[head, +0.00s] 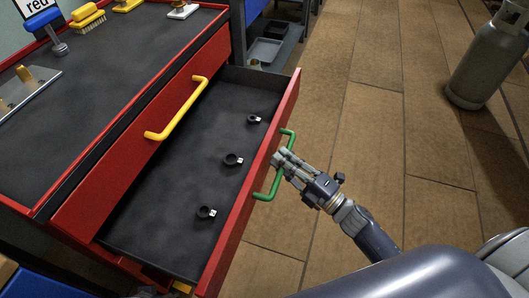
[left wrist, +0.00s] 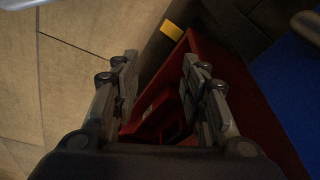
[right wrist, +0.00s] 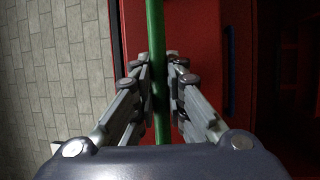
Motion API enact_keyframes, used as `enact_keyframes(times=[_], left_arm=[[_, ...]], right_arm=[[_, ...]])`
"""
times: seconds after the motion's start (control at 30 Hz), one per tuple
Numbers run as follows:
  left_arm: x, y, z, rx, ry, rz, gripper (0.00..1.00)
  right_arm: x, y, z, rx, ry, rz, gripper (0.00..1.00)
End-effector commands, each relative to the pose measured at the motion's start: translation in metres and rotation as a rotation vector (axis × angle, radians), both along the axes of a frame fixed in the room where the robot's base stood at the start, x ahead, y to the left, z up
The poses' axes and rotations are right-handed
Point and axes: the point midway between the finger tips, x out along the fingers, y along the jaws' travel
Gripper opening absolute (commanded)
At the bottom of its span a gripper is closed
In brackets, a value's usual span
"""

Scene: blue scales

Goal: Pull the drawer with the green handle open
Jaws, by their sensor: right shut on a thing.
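The red drawer (head: 235,222) with the green handle (head: 274,185) stands well open, and its dark inside shows in the head view. My right gripper (head: 281,160) is shut on the green handle, near the middle of its bar. In the right wrist view the green handle (right wrist: 155,40) runs between the two fingers (right wrist: 159,68), in front of the red drawer face. My left gripper (left wrist: 158,72) shows in the left wrist view with its fingers apart and nothing between them. A red surface lies beyond its fingers.
Several small black rings (head: 233,160) lie in the open drawer. A drawer with a yellow handle (head: 178,108) sits above it, under the worktop (head: 75,125) with brushes. A gas cylinder (head: 487,65) stands on the floor at right. The floor between is clear.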

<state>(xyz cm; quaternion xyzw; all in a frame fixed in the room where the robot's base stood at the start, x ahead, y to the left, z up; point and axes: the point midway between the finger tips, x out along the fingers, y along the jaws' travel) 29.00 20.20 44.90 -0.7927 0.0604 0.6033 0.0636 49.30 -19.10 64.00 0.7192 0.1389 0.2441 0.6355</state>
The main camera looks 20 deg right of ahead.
Motion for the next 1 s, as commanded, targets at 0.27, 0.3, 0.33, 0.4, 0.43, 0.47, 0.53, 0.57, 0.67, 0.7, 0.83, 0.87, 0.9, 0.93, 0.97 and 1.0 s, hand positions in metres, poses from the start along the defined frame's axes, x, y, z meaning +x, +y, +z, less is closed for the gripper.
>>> enact_keyframes(times=[0.27,0.3,0.33,0.4,0.43,0.47,0.53,0.57,0.67,0.7,0.83,0.87,0.9,0.93,0.97,1.0], left_arm=[[0.0,0.0,-0.007,0.0,0.004,-0.001,0.4],[0.0,0.0,-0.008,0.0,0.005,-0.001,0.4],[0.0,0.0,-0.008,0.0,0.005,-0.001,0.4],[0.0,0.0,-0.008,0.0,0.006,-0.001,0.4],[-0.001,0.0,-0.009,0.0,0.006,-0.001,0.4],[-0.001,0.0,-0.009,0.0,0.006,-0.001,0.4],[-0.001,0.0,-0.009,0.0,0.006,-0.001,0.4],[-0.001,0.0,-0.009,0.0,0.006,-0.001,0.4],[-0.001,0.0,-0.009,0.0,0.006,-0.001,0.4],[-0.001,0.0,-0.009,0.0,0.006,-0.001,0.4],[0.0,0.0,-0.009,0.0,0.006,-0.001,0.4],[0.0,0.0,-0.009,0.0,0.006,-0.001,0.4],[0.0,0.0,-0.008,0.0,0.006,-0.001,0.4],[0.0,0.0,-0.008,0.0,0.006,-0.001,0.4],[0.0,0.0,-0.008,0.0,0.005,-0.001,0.4],[0.0,0.0,-0.007,-0.001,0.002,0.0,0.4]], right_arm=[[-0.011,-0.017,0.0,0.0,0.001,-0.003,0.0],[-0.012,-0.018,0.0,0.0,0.0,-0.003,0.0],[-0.012,-0.018,0.0,0.0,0.0,-0.003,0.0],[-0.012,-0.018,0.0,0.0,0.0,-0.003,0.0],[-0.012,-0.019,0.0,0.0,0.0,-0.003,0.0],[-0.012,-0.019,0.0,-0.001,0.0,-0.003,0.0],[-0.012,-0.019,0.0,-0.001,0.0,-0.003,0.0],[-0.012,-0.019,0.0,-0.001,0.0,-0.003,0.0],[-0.012,-0.019,0.0,-0.001,0.0,-0.003,0.14],[-0.012,-0.019,0.0,0.0,0.0,-0.004,0.21],[-0.012,-0.018,0.0,-0.001,0.0,-0.003,0.21],[-0.012,-0.018,0.0,0.0,0.0,-0.002,0.21],[-0.012,-0.018,0.0,0.0,0.0,-0.002,0.21],[-0.012,-0.018,0.0,0.0,0.0,-0.002,0.21],[-0.012,-0.018,0.0,0.0,0.0,-0.002,0.21],[-0.012,-0.018,0.0,0.0,0.0,-0.002,0.21]])
